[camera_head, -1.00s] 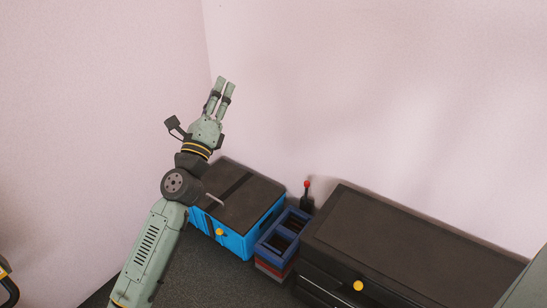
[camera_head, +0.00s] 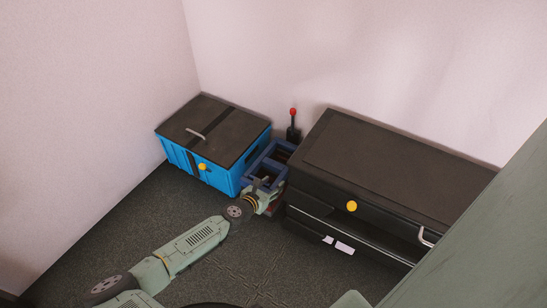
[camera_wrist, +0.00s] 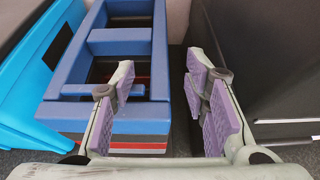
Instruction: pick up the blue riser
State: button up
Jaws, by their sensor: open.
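The blue riser (camera_head: 271,162) is an open dark-blue frame with a crossbar, standing between the bright blue crate and the black cabinet. In the wrist view the riser (camera_wrist: 120,42) lies on top of grey and red layers. My gripper (camera_head: 262,188) is low at the riser's near end, and it also shows in the wrist view (camera_wrist: 160,65). Its fingers are apart with nothing held. The left finger is over the frame's near opening and the right finger is beyond its right side bar, beside the cabinet. I cannot tell whether either finger touches the frame.
The bright blue crate (camera_head: 224,179) with a dark lid is close on the left. The black cabinet (camera_head: 385,165) with a yellow knob is close on the right. A red-topped black stick (camera_head: 293,126) stands behind the riser. Floor in front is open.

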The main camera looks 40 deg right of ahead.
aim_at(281, 177)
jog(key=b+x, duration=0.2)
jog(key=x, duration=0.4)
jog(key=shift+d+f, duration=0.1)
jog(key=shift+d, duration=0.1)
jog(key=shift+w, duration=0.1)
jog(key=shift+c, duration=0.2)
grip_shut()
dwell(0.4)
